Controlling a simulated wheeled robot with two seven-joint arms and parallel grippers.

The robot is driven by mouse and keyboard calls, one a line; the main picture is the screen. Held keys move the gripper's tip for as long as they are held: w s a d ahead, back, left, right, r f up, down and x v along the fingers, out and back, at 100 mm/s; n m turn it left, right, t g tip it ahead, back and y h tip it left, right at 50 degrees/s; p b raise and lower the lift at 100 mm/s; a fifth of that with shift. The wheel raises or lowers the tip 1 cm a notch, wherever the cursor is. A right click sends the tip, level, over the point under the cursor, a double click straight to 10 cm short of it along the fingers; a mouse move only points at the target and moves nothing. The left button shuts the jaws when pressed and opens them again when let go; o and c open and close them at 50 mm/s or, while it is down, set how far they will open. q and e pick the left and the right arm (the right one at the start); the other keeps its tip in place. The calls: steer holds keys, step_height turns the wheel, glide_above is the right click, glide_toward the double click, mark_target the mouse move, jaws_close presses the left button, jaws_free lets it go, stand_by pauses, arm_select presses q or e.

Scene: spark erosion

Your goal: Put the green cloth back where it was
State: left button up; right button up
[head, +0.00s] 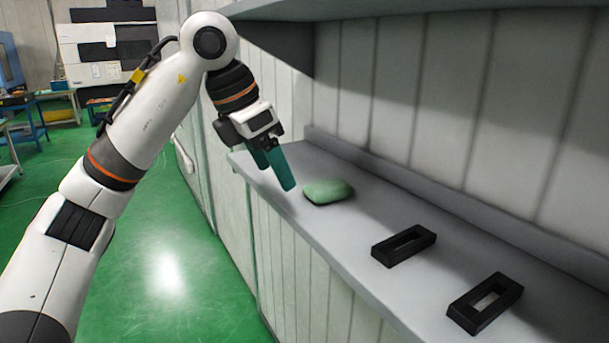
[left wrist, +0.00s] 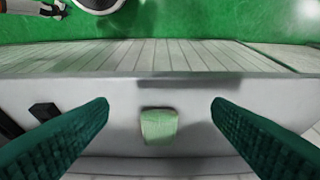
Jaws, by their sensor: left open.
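The green cloth (head: 328,191) is a small pale green pad lying on the grey shelf (head: 375,285), towards its far end in the head view. In the left wrist view the cloth (left wrist: 159,127) lies between and beyond the two fingers. My left gripper (head: 279,170), with dark green fingers, is above the shelf, just left of the cloth and apart from it. In the left wrist view the left gripper (left wrist: 161,108) is wide open and empty. My right gripper is not seen in either view.
Two black rectangular frames, a farther one (head: 403,245) and a nearer one (head: 485,303), lie on the shelf nearer to me. A panelled wall (head: 450,100) rises behind the shelf, and an upper shelf (head: 330,9) overhangs it. The green floor (head: 150,250) at left is clear.

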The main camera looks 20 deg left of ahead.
arm_select(q)
steer(key=s+a, duration=0.2)
steer(key=s, duration=0.1)
stand_by(0.4)
